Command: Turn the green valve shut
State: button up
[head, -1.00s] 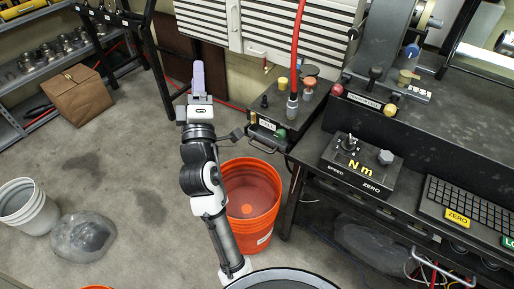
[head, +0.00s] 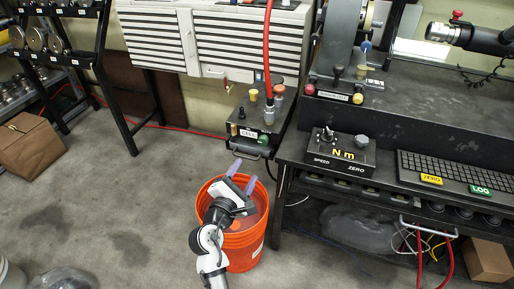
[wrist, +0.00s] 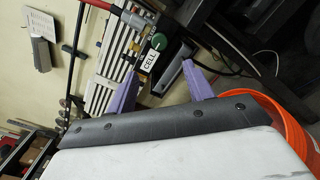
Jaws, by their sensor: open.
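The green valve knob (head: 263,139) is on the front of the dark box (head: 240,126) marked CELL, near the middle of the head view. It also shows in the wrist view (wrist: 159,41), beside the white CELL label (wrist: 148,60). My gripper (head: 243,176) has two purple fingers, spread apart and empty.
The orange bucket (head: 240,243) stands under my gripper. The black bench (head: 390,195) with the Nm unit (head: 341,150) is at right. Open floor lies left.

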aim_at(262, 143)
jog(key=p+x, duration=0.2)
jog(key=x, duration=1)
jog(key=shift+w+d, duration=0.1)
jog(key=shift+w, duration=0.15)
jog(key=c, duration=1)
